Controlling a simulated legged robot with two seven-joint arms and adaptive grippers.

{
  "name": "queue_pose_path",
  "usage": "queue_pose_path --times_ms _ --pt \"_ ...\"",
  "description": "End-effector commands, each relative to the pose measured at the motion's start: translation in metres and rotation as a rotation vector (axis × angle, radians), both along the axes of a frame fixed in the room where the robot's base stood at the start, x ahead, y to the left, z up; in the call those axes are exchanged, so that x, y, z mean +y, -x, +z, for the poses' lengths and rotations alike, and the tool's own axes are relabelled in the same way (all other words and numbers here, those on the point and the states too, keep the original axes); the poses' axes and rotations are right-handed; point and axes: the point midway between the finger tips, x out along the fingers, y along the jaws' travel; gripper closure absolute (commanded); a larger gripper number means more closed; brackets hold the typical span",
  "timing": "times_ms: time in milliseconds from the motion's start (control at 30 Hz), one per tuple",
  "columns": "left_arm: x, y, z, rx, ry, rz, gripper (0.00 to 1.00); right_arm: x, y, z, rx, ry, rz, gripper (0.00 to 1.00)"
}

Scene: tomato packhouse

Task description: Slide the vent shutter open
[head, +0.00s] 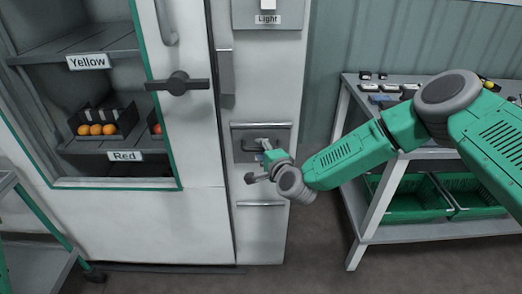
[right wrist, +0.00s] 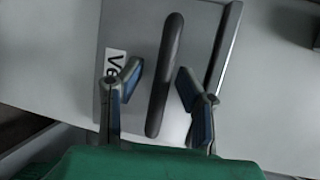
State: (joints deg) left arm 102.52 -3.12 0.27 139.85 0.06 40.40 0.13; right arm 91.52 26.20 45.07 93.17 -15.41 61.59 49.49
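The vent shutter (head: 281,136) is a grey plate in the white cabinet's narrow right column, below the light switch. In the right wrist view the shutter (right wrist: 190,25) carries a dark bar handle (right wrist: 165,75) and a white label, partly hidden, reading "Ve". My right gripper (head: 260,164) is at the shutter. In the right wrist view its blue-padded fingers (right wrist: 161,86) are open, one on each side of the handle, with a gap on both sides. In the head view the gripper hides part of the handle. My left gripper is not in view.
Left of the column is a cabinet door (head: 182,135) with a dark handle and a window onto shelves labelled Yellow and Red, holding tomatoes. A light switch (head: 268,6) is above. A bench (head: 352,165) with small items and green crates (head: 412,203) stands at right.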

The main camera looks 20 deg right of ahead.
Motion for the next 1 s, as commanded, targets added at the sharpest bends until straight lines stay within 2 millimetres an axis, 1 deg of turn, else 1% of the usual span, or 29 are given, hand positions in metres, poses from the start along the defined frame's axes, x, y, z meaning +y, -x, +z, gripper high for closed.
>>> queue_pose_path --times_ms 33,67,367,533,667,767,1000 --pt "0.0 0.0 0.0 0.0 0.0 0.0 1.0 0.0 0.0 0.0 0.0 0.0 0.0 0.9" --pt "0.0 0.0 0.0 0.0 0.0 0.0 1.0 0.0 0.0 0.0 0.0 0.0 0.0 1.0" --pt "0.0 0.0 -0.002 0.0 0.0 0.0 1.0 0.0 0.001 -0.003 0.001 0.001 0.0 1.0" --pt "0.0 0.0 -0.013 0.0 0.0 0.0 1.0 0.0 0.001 -0.017 0.003 0.001 0.0 1.0" --pt "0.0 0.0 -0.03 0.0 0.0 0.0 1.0 0.0 0.001 -0.038 0.004 0.001 0.0 1.0" --pt "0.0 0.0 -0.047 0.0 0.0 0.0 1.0 -0.001 0.001 -0.059 0.005 0.002 0.001 1.0" --pt "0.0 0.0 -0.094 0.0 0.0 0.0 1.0 0.0 0.002 -0.118 0.006 0.003 0.001 1.0"
